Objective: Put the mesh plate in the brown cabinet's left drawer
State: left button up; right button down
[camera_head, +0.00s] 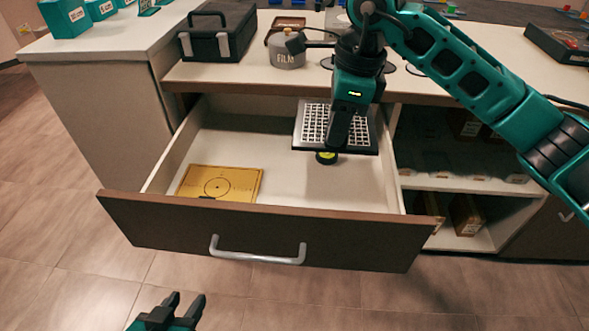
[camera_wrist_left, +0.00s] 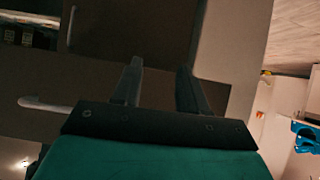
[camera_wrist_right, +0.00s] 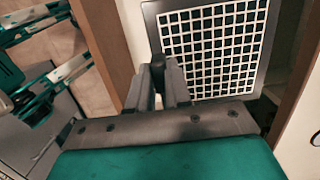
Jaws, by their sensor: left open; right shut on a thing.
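The mesh plate (camera_head: 313,124), a dark-framed plate with a white grid, is over the back right part of the open drawer (camera_head: 270,232) in the head view. My right gripper (camera_head: 338,143) is shut on the plate's edge; it also shows in the right wrist view, with the mesh plate (camera_wrist_right: 215,45) just beyond the fingers. Whether the plate touches the drawer floor, I cannot tell. My left gripper (camera_head: 184,305) is open and empty, low in front of the drawer; the left wrist view shows its parted fingers (camera_wrist_left: 160,88).
A yellow plate with a circle (camera_head: 220,184) lies in the drawer's front left, and a small round yellow-black item (camera_head: 326,158) is below the mesh plate. Open shelves (camera_head: 460,185) are at right.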

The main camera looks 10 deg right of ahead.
notch_tip(320, 180, down, 16)
jog(key=b, duration=0.3)
notch_tip(320, 180, down, 4)
jog(key=shift+r+b, duration=0.25)
jog(key=shift+b, duration=0.4)
jog(key=shift+f, duration=0.2)
pick_arm(q)
jog(key=f, duration=0.1)
jog(key=d+f, duration=0.1)
jog(key=shift+w+f, duration=0.25)
jog(key=shift+f, duration=0.1)
pick_arm(e)
jog(key=shift+r, duration=0.1)
jog(key=shift+f, duration=0.25)
jog(key=c, duration=1.1)
grip_release()
jog(key=shift+o, duration=0.2)
